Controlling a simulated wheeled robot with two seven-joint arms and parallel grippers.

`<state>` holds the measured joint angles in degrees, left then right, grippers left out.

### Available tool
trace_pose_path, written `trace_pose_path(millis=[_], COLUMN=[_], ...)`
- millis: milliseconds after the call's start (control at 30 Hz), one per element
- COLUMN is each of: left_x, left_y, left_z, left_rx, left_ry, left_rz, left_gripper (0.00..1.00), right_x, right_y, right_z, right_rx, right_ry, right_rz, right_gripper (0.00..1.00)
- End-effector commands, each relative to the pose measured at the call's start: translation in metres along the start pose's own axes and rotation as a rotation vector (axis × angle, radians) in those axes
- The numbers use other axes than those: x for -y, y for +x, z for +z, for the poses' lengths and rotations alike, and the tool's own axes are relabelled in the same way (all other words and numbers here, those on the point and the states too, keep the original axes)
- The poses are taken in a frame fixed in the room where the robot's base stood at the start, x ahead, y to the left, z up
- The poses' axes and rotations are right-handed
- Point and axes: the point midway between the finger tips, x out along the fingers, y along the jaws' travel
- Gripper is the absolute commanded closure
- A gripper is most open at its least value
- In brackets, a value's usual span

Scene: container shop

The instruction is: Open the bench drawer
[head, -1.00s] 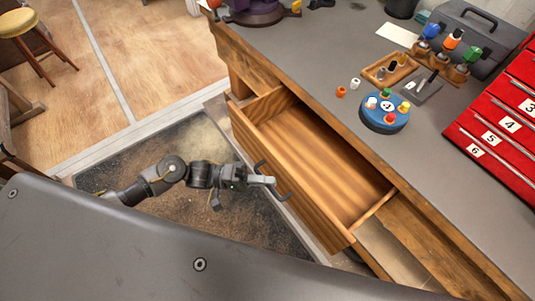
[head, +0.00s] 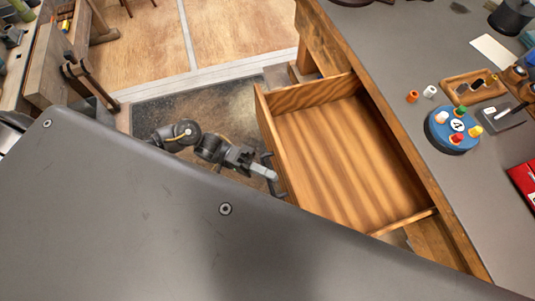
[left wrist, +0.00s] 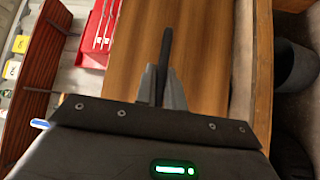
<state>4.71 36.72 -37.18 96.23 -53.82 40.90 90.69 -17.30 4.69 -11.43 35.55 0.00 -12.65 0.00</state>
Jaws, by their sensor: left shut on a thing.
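The bench drawer (head: 345,150) stands well out from the bench and looks empty inside. Its wooden front (head: 272,140) faces my left arm. A dark bar handle (head: 267,159) is on that front. My left gripper (head: 270,176) is at the handle, outside the drawer front, and shut on it. In the left wrist view the grey fingers (left wrist: 161,88) close around the dark handle (left wrist: 166,48), with striped wood beyond. My right gripper is not in view.
The grey bench top (head: 410,45) holds a round blue holder (head: 452,131) with coloured caps, a wooden tray (head: 474,86) and a red cabinet (head: 524,183). A dark mat (head: 205,110) lies on the floor before the drawer. Another wooden bench (head: 45,70) stands at the far left.

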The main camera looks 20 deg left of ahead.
Motion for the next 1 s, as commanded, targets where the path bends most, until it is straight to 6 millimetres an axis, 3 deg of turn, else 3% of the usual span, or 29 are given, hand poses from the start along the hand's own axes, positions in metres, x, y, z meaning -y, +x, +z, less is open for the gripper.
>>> trace_pose_path(millis=[33,67,200,567,1000], left_x=[0.000,0.000,0.000,0.002,0.003], left_y=[-0.001,-0.001,-0.001,-0.007,-0.087], left_z=[0.000,0.000,0.000,0.000,0.000], left_rx=[-0.001,-0.002,-0.002,-0.003,-0.003], left_ry=[0.001,0.001,0.001,0.001,0.000], left_rz=[-0.001,-0.001,-0.001,-0.002,-0.004], left_gripper=[1.00,0.85,0.68,0.68,0.68], right_x=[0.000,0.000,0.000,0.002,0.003], right_y=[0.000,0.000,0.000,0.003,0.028], right_z=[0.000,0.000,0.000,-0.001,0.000], right_rx=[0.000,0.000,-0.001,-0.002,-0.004], right_ry=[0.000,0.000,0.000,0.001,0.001], right_rz=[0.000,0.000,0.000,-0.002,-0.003], right_gripper=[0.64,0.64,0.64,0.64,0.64])
